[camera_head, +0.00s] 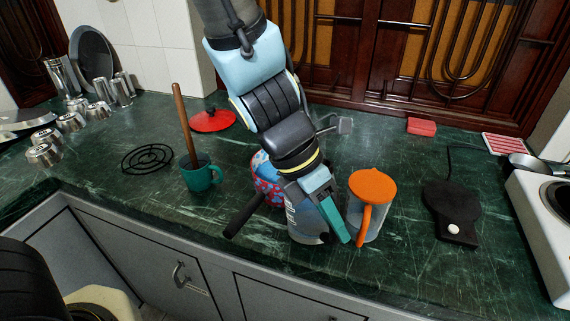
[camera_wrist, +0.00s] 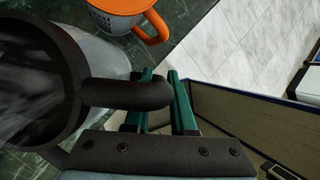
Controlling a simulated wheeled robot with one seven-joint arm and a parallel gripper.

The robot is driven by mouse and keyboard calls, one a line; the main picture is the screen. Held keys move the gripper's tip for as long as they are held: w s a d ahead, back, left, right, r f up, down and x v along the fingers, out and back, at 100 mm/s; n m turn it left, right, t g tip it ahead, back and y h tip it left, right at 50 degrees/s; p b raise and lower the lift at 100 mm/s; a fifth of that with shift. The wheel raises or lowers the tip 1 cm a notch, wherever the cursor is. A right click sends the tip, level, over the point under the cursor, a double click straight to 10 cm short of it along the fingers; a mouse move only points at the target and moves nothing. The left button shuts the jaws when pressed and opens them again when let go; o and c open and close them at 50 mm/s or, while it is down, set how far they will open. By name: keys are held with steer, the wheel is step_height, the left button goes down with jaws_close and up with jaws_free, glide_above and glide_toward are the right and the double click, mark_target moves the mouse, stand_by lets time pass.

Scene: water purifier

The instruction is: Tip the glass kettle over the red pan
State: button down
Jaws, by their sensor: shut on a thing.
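The glass kettle (camera_head: 305,224) is at the middle of the counter, partly hidden by my gripper (camera_head: 332,212). In the wrist view its black rim (camera_wrist: 73,85) and clear body fill the left side. Its black handle (camera_wrist: 125,95) lies between the teal fingers of my gripper (camera_wrist: 160,95), which are shut on it. I cannot tell whether the kettle touches the counter. The red pan (camera_head: 266,183), with a blue pattern, is just behind and left of the kettle, mostly hidden by it and my arm. A black handle (camera_head: 245,214) points to the front left, seemingly the pan's.
An orange-lidded pitcher (camera_head: 372,190) stands close right of my gripper; it also shows in the wrist view (camera_wrist: 123,8). A teal mug (camera_head: 202,176) with a wooden stick and a red lid (camera_head: 212,121) are to the left. A black base (camera_head: 452,208) lies right, before the stove.

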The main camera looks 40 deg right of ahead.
steer(key=shift+s+a+f+t+b, duration=0.2)
steer(key=shift+s+f+t+b, duration=0.4)
steer(key=shift+f+t+b, duration=0.15)
steer(key=shift+s+f+m+t+h+b, duration=0.2)
steer(key=shift+f+t+b, duration=0.35)
steer(key=shift+f+b, duration=0.05)
steer(key=shift+s+f+m+t+h+b, duration=0.15)
steer(key=shift+f+m+t+h+b, duration=0.05)
steer(key=shift+f+t+b, duration=0.35)
step_height(320, 180, up, 6)
steer(key=p, duration=0.6)
